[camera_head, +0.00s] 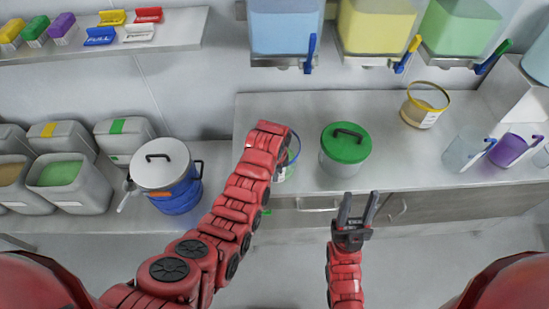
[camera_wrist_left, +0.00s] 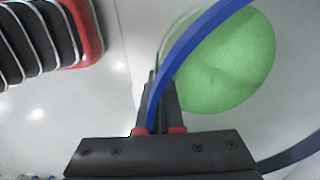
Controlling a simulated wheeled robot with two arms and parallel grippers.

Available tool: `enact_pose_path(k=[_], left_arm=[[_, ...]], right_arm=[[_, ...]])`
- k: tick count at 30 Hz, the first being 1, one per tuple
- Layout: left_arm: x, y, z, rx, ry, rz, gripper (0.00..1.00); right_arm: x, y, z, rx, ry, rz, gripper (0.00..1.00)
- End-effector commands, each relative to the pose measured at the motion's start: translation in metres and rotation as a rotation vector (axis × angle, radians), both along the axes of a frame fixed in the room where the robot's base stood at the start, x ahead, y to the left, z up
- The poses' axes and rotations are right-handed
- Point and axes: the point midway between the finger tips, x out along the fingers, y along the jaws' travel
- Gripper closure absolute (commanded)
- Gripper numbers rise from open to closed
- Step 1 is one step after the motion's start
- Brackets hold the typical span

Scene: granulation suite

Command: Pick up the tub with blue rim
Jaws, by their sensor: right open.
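The tub with blue rim (camera_head: 292,160) stands at the counter's front left, partly hidden behind my left arm. In the left wrist view its blue rim (camera_wrist_left: 196,35) runs between the fingers, with green contents inside. My left gripper (camera_wrist_left: 160,92) has its two fingers close together on either side of that rim, shut on it. In the head view this gripper is hidden by its own arm. My right gripper (camera_head: 359,198) is open and empty, in front of the counter's front edge, right of the tub.
A green-lidded tub (camera_head: 345,157) stands close right of the blue-rimmed tub. A yellow-rimmed tub (camera_head: 424,107) and clear and purple scoop cups (camera_head: 509,150) stand further right. A blue pot with a white lid (camera_head: 167,175) is at the left. Bins hang above the counter.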

Motion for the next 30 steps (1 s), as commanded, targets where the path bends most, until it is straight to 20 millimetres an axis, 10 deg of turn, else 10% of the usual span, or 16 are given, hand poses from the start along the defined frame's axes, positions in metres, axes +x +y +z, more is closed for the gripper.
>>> enact_pose_path(k=[13, 21, 30], left_arm=[[0.001, 0.000, 0.009, 0.000, -0.001, 0.000, 1.00], [0.003, -0.001, 0.052, -0.005, -0.011, 0.001, 1.00], [0.001, 0.000, 0.101, -0.001, 0.000, 0.002, 1.00]], right_arm=[[0.000, 0.000, -0.006, 0.000, 0.000, 0.000, 0.54], [0.000, 0.000, -0.026, 0.000, 0.000, 0.000, 0.54], [0.000, 0.000, 0.019, 0.000, 0.000, 0.000, 0.54]])
